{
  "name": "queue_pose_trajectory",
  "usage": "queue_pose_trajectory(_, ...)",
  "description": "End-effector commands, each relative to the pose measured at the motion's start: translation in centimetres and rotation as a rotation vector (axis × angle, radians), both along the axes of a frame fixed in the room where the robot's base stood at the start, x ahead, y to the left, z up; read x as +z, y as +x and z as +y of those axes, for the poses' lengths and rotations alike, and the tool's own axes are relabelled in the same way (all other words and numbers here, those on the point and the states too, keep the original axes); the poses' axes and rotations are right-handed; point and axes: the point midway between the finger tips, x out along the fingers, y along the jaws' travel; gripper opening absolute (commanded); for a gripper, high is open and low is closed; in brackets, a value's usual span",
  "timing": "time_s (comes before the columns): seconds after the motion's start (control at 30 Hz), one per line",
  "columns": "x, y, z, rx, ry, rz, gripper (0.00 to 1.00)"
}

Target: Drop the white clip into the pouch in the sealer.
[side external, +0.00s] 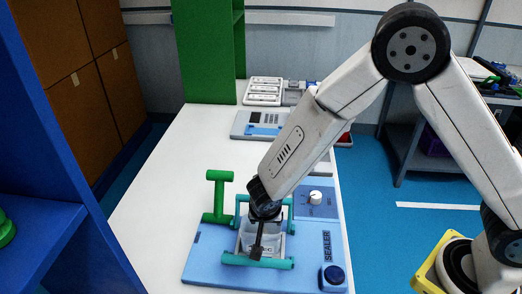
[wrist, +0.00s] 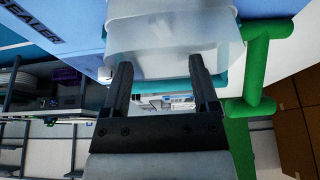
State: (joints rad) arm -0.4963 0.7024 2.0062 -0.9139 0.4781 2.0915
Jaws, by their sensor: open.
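The sealer (side external: 213,262) is a light blue machine on the white bench, with teal bars and a green T-shaped handle (side external: 218,190). A translucent pouch (wrist: 172,42) stands in it, and its pale side shows behind my fingers in the side view (side external: 248,238). My gripper (side external: 258,250) points down over the pouch area. In the wrist view my gripper (wrist: 160,78) has its two dark fingers apart, with the pouch beyond and between them. No clip shows between the fingers.
A blue knob (side external: 333,275) and a white dial (side external: 315,197) sit on the sealer's right side. A blue-grey device (side external: 258,124) and a white tray (side external: 263,91) stand farther back. Bare bench (side external: 165,180) lies left of the sealer, and a blue shelf (side external: 45,170) rises at far left.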

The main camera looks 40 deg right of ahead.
Motion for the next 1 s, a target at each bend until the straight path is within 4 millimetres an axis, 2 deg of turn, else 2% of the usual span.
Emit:
queue_pose_trajectory(0.6, 5.7, -1.7, 1.7, 0.000, 0.001, -0.001, 0.77)
queue_pose_trajectory(1.0, 6.6, -2.1, 1.9, 0.000, 0.000, 0.001, 0.77)
